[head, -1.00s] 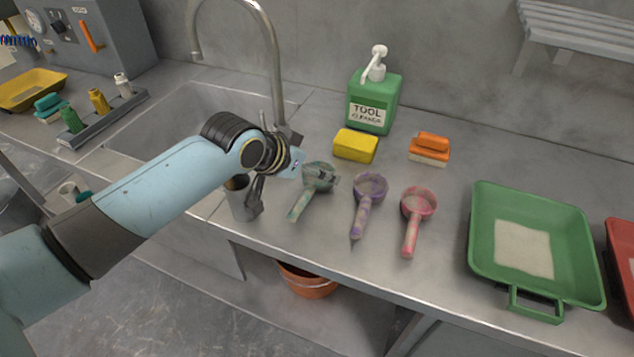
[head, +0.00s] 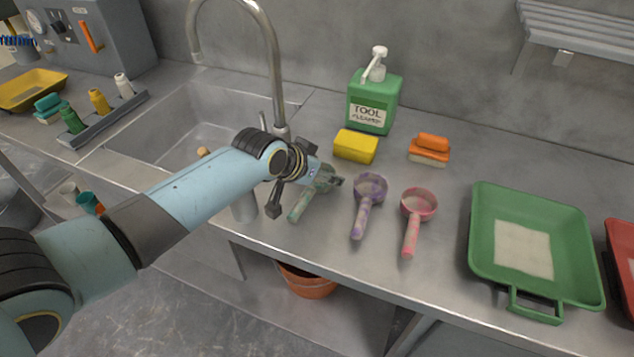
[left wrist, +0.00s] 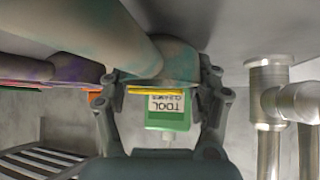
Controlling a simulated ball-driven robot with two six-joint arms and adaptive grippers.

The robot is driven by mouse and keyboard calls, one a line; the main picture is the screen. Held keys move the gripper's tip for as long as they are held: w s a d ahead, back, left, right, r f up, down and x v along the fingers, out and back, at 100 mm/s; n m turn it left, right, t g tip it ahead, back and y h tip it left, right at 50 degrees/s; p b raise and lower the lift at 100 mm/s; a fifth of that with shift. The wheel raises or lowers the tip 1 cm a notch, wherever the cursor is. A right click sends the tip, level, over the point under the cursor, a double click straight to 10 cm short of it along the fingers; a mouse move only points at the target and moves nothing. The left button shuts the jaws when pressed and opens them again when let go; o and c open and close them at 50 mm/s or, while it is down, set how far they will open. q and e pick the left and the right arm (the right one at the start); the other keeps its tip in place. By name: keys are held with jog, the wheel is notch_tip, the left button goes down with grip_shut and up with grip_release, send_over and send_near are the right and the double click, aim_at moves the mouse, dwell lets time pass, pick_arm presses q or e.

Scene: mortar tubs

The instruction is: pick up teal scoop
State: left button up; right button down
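The teal scoop (head: 300,208) lies on the steel counter, its handle toward the front edge. Its surface is smeared with grey. My left gripper (head: 312,180) is over its cup and hides part of it. In the left wrist view the scoop (left wrist: 170,62) fills the top middle, between the two spread fingers of my left gripper (left wrist: 163,82). The gripper looks open around the cup; I cannot tell whether a finger touches it. My right gripper is not in view.
A purple scoop (head: 362,213) and a red scoop (head: 412,232) lie just right. Behind stand a yellow sponge (head: 355,146), an orange-and-cream brush or sponge (head: 430,149) and a green cleaner bottle (head: 373,100). A green tray (head: 484,240) is right; the sink and tap (head: 275,70) are left.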

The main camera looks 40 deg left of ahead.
pick_arm(q)
jog(key=c, duration=0.6)
jog(key=shift+r, duration=0.1)
